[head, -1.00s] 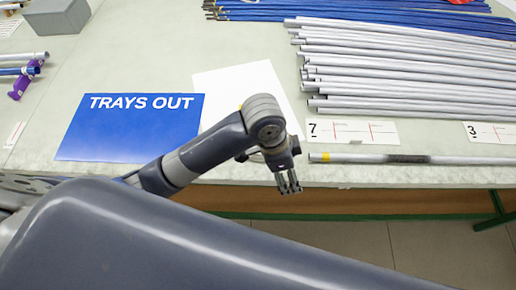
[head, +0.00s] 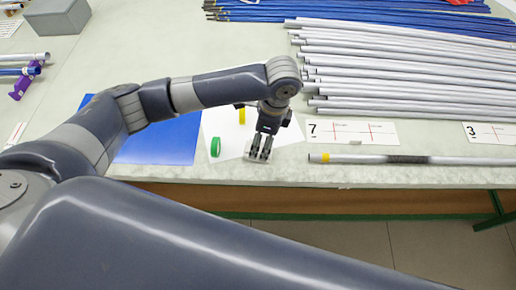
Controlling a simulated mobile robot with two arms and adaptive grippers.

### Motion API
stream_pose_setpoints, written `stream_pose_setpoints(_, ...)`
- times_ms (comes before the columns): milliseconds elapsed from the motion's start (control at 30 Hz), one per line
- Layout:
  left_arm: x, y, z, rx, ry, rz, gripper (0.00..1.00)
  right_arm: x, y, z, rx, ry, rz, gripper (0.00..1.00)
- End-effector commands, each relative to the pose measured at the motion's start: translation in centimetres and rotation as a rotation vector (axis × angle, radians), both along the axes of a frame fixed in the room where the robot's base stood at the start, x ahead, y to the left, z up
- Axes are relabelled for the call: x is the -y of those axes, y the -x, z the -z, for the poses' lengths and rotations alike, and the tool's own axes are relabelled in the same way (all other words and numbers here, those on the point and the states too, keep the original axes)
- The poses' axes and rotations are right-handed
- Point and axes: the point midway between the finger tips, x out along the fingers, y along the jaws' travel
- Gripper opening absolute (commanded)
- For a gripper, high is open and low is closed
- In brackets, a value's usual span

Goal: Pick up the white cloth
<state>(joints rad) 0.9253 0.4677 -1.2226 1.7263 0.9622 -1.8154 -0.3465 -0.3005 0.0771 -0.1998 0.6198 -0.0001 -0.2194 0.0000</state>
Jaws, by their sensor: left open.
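My left gripper (head: 260,152) is open and points down at the front edge of the table, just in front of the white sheet. A small pale patch (head: 253,159) shows beside and under its fingertips; it may be the white cloth, but the fingers cover most of it. I cannot tell whether the fingers touch it. No other cloth shows clearly. My right gripper is not in view.
A green ring (head: 215,147) and a yellow piece (head: 242,116) stand on the white sheet (head: 222,122), close to the gripper. A blue sign (head: 165,142) lies left. A single rod (head: 450,160) lies along the front edge, with many grey rods (head: 420,65) behind.

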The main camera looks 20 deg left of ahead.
Motion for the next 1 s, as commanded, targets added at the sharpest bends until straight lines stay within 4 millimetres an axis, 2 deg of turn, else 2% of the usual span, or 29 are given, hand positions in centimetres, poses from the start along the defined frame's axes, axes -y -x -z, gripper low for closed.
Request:
stream_pose_setpoints(167, -0.3, -0.1, 1.2, 0.000, -0.001, -0.001, 0.72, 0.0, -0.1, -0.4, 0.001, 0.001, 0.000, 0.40)
stream_pose_setpoints(467, -1.1, -0.2, 5.2, 0.001, 0.000, 0.000, 0.72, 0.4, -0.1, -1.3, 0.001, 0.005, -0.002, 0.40)
stream_pose_setpoints(733, -1.1, -0.2, 5.7, 0.003, 0.001, 0.001, 0.72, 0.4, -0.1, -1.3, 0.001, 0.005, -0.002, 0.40)
stream_pose_setpoints(767, -1.1, -0.2, 5.7, 0.003, 0.001, 0.001, 0.70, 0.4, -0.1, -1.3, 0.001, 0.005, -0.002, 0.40)
stream_pose_setpoints(967, -1.1, -0.2, 5.7, 0.003, 0.001, 0.001, 0.25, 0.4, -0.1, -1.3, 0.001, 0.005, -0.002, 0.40)
stream_pose_setpoints(1000, -1.1, -0.2, 5.7, 0.003, 0.001, 0.001, 0.25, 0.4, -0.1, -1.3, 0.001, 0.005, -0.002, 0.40)
